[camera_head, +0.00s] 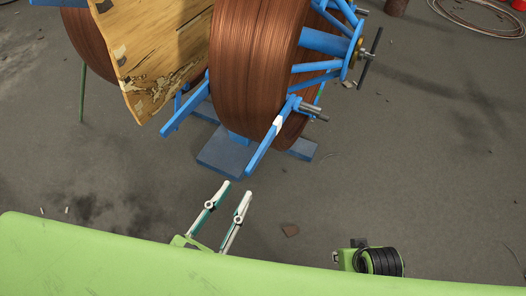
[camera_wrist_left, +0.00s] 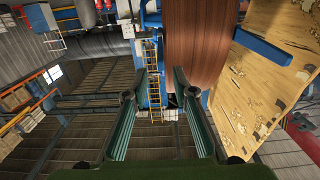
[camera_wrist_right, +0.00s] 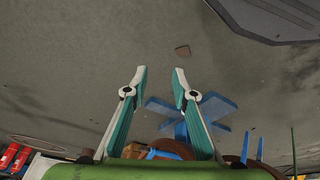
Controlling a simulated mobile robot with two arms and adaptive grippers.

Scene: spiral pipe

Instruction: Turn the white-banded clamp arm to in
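The white-banded clamp arm (camera_head: 262,150) is a blue bar at the lower right of the copper-coloured coil (camera_head: 245,65) in the head view. Its white band (camera_head: 278,123) is near its upper end, and its lower end juts toward me. My left gripper (camera_head: 236,187) is open and empty, nearer to me than the arm's lower end and apart from it. Its open fingers also show in the left wrist view (camera_wrist_left: 156,72), pointing toward the coil. My right gripper (camera_wrist_right: 160,72) is open and empty above bare floor; its fingers are not visible in the head view.
A second blue bar (camera_head: 184,105) lies to the left, by a worn wooden panel (camera_head: 165,50). The coil's blue base (camera_head: 222,152) stands on the grey floor. A spoked hub with a dark handle (camera_head: 371,58) is at right. The floor at right is mostly clear.

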